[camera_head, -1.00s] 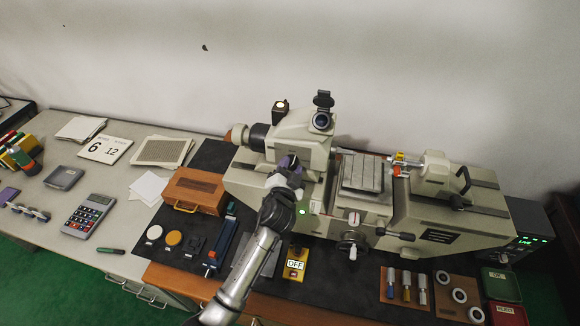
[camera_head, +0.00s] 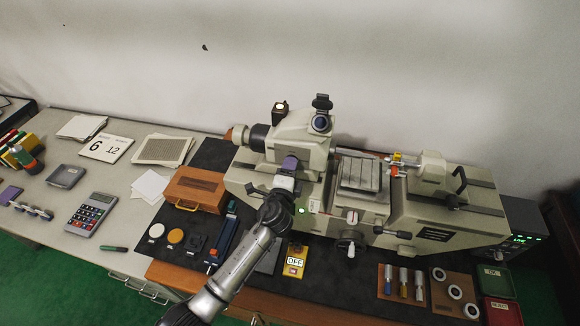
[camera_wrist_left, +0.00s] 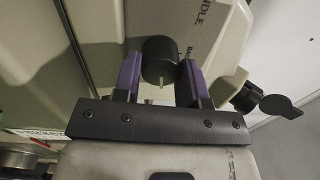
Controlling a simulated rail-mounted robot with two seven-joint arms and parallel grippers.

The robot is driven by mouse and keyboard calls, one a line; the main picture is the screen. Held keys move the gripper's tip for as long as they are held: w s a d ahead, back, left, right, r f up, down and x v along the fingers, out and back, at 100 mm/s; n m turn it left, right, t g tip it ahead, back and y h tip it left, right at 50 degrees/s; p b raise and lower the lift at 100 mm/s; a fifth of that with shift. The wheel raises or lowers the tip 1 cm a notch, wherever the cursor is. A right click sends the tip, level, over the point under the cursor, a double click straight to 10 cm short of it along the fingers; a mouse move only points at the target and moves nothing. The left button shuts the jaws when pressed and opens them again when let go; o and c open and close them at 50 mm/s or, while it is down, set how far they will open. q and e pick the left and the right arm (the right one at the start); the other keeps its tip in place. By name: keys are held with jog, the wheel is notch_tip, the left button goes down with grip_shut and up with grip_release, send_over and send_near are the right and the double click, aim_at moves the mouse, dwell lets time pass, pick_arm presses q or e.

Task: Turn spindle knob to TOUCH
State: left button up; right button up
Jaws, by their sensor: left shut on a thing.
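The spindle knob (camera_wrist_left: 160,55) is a black cylinder with a pale pointer line, seen in the left wrist view on the cream measuring machine (camera_head: 440,205). My left gripper (camera_head: 289,163) is at the front of the machine's headstock, below the eyepiece. In the left wrist view, its purple fingers stand on either side of the knob and are shut on it. The pale line points down the picture, towards the gripper's body. Lettering ending in "NDLE" and starting "BAC" shows beside the knob; the TOUCH mark cannot be read. In the head view the gripper hides the knob. My right gripper is not in view.
The eyepiece (camera_head: 320,122) rises just behind my left gripper. A yellow box marked OFF (camera_head: 295,262) and a blue tool (camera_head: 222,243) lie below, near my arm. A brown case (camera_head: 196,190) stands to the left. A handwheel (camera_head: 350,238) projects from the machine's front.

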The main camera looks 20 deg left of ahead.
pick_arm(q)
jog(key=shift+m, duration=0.8)
jog(key=o, duration=0.9)
jog(key=shift+s, duration=0.3)
jog(key=shift+s+d+f+b, duration=0.15)
jog(key=shift+s+d, duration=0.1)
jog(key=shift+s, duration=1.95)
jog(key=shift+s+d+b, duration=0.1)
jog(key=shift+s+d, duration=0.2)
jog(key=shift+s, duration=1.85)
jog(key=shift+s+d+f+b, duration=0.15)
jog(key=shift+s+d, duration=0.1)
jog(key=shift+s, duration=1.95)
